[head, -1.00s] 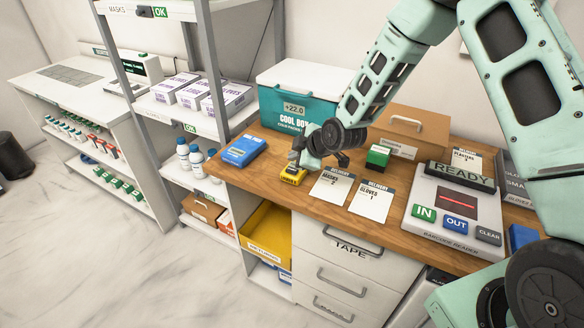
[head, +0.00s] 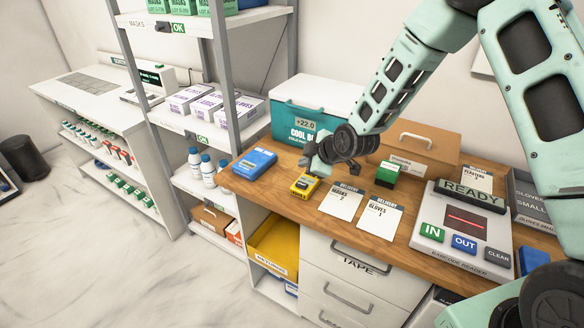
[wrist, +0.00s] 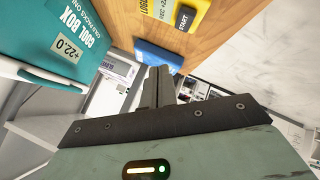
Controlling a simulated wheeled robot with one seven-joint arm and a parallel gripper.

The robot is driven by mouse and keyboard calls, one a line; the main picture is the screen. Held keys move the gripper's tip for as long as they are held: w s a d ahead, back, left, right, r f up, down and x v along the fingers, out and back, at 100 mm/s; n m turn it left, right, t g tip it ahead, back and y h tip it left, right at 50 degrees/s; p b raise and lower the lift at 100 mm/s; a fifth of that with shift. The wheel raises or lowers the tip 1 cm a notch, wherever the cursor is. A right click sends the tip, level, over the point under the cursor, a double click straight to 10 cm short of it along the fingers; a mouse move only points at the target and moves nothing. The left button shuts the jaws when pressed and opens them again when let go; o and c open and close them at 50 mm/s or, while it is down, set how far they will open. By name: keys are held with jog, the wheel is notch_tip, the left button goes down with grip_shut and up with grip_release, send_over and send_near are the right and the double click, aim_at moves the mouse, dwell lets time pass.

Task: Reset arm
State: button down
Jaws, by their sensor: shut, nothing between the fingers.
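My gripper (head: 306,160) hangs over the wooden counter (head: 268,196), in front of the teal cool box (head: 292,122) and just above and behind a small yellow device (head: 304,185). In the wrist view its fingers (wrist: 157,85) are together with nothing between them. The wrist view also shows the cool box (wrist: 60,35) at upper left and the yellow logger with a START button (wrist: 190,12) at the top. My arm reaches in from the upper right, bent at the elbow.
A blue device (head: 254,163) lies left of the yellow one. Two delivery cards (head: 341,201) lie right of it. Shelves (head: 190,122) stand left.

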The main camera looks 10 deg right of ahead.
jog(key=shift+s+a+r, duration=0.15)
jog(key=shift+a+r, duration=0.05)
jog(key=s+a+r+m+g+b, duration=0.1)
jog(key=s+a+r+g+b, duration=0.1)
jog(key=s+a+r, duration=0.35)
jog(key=s+r+m+g+h+b, duration=0.1)
jog(key=s+r+m+g, duration=0.1)
jog(key=s, duration=1.4)
jog(key=s+r+m+g+h+b, duration=0.1)
jog(key=s+r+m+g+h, duration=0.1)
jog(key=s, duration=1.5)
jog(key=shift+r+m+g+h, duration=0.3)
jog(key=shift+r+m+g, duration=0.25)
jog(key=shift+m+g, duration=0.4)
jog(key=shift+w+d, duration=0.1)
